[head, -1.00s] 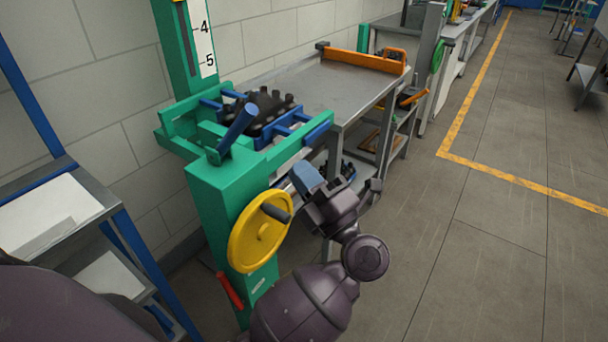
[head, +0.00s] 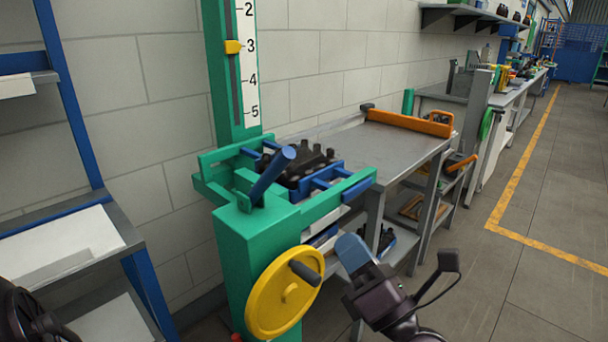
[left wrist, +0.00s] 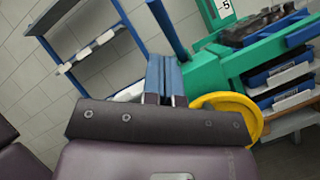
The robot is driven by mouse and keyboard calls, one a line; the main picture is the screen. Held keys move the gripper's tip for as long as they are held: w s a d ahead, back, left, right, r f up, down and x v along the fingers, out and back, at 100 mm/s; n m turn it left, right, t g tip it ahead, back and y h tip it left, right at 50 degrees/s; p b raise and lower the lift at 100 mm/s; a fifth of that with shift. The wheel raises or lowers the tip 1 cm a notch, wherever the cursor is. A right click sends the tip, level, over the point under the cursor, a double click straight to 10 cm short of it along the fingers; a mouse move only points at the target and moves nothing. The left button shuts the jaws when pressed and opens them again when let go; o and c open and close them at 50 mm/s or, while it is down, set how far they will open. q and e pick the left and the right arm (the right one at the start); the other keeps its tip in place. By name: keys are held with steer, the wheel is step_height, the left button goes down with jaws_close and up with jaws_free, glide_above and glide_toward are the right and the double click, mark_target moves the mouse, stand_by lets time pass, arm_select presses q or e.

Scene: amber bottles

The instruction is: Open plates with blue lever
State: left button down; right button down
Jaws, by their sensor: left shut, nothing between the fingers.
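The blue lever (head: 272,175) slants up from the top of the green machine post (head: 255,235). It also shows in the left wrist view (left wrist: 168,28), beyond my fingertips and apart from them. Blue plates (head: 325,180) lie in the green frame beside a dark block with several black bottle-like knobs (head: 300,163). The fingers also show in the left wrist view (left wrist: 165,75).
A green column with a scale and yellow pointer (head: 232,47) rises behind the lever. A grey table (head: 375,145) with an orange bar (head: 410,123) adjoins the machine. A blue-framed shelf (head: 70,245) stands left. The floor at right is clear.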

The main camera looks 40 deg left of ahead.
arm_select(q)
steer(key=n, duration=0.5)
steer(key=r+n, duration=0.1)
steer(key=n, duration=0.1)
steer(key=shift+s+r+n, duration=0.1)
steer(key=shift+s+n, duration=0.2)
arm_select(e)
steer(key=shift+a+r, duration=0.2)
steer(key=shift+r, duration=0.25)
arm_select(q)
steer(key=shift+r, duration=0.15)
arm_select(e)
steer(key=shift+w, duration=0.1)
